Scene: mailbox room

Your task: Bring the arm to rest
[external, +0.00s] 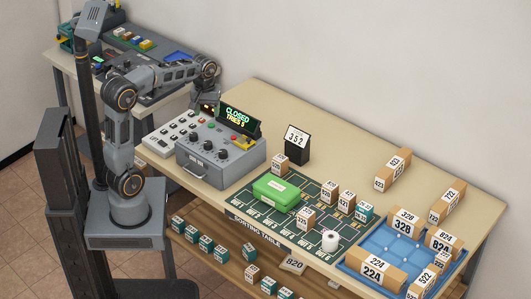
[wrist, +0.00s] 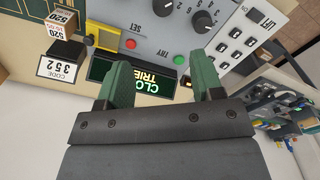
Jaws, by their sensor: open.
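My gripper (wrist: 163,85) is open and empty in the wrist view, its two green fingers apart. In that view the fingers overlap the lit display (wrist: 105,69) of the control box (wrist: 170,45) and hide part of its text. In the external view my gripper (external: 207,108) is raised at the end of my bent arm, near the back left of the control box (external: 215,160). The arm reaches right from its column over the left end of the sorting table. The display (external: 239,119) reads "CLOSED TRIES 5".
A keypad panel (external: 177,135) lies left of the control box. A black stand (external: 297,145) shows 352. A green box (external: 276,191) and several small cartons stand on the dark mat. A blue tray (external: 365,262) holds larger cartons. The back middle of the table is clear.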

